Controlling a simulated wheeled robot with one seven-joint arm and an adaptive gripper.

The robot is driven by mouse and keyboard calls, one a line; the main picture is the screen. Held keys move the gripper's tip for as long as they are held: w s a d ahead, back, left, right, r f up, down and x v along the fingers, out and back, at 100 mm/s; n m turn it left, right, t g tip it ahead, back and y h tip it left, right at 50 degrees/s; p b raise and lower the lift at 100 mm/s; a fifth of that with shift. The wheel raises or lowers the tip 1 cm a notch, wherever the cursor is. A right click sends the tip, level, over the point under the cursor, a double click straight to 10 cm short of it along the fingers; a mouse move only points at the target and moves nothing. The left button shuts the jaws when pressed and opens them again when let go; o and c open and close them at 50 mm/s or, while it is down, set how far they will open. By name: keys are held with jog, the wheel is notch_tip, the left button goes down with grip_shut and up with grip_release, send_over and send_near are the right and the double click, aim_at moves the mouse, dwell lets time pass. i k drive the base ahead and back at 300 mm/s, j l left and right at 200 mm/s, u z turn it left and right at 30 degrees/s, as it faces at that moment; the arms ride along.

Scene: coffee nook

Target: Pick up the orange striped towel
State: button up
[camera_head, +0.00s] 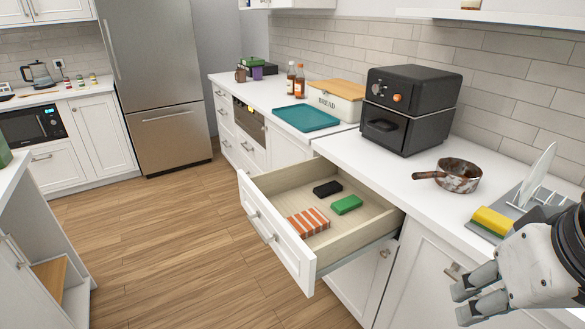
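The orange striped towel (308,222), orange with pale stripes, lies folded flat in the open drawer (374,226), near its front panel. A green block-like item (347,205) and a black one (327,189) lie behind it in the same drawer. My gripper (463,305) is at the lower right, in front of the counter and well to the right of the drawer. Its two fingers are apart with nothing seen between them. It is clear of the towel, which shows unobstructed.
The drawer juts out below the counter (345,150). A black air fryer (408,108), a rusty pan (457,176) and a dish rack (528,202) with a yellow sponge (492,220) stand on the counter. The wooden floor (170,235) left of the drawer is clear.

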aim_at(306, 224)
jog(key=i+l+u, duration=0.15)
jog(key=i+u, duration=0.15)
jog(key=i+l+u, duration=0.3)
jog(key=i, duration=0.2)
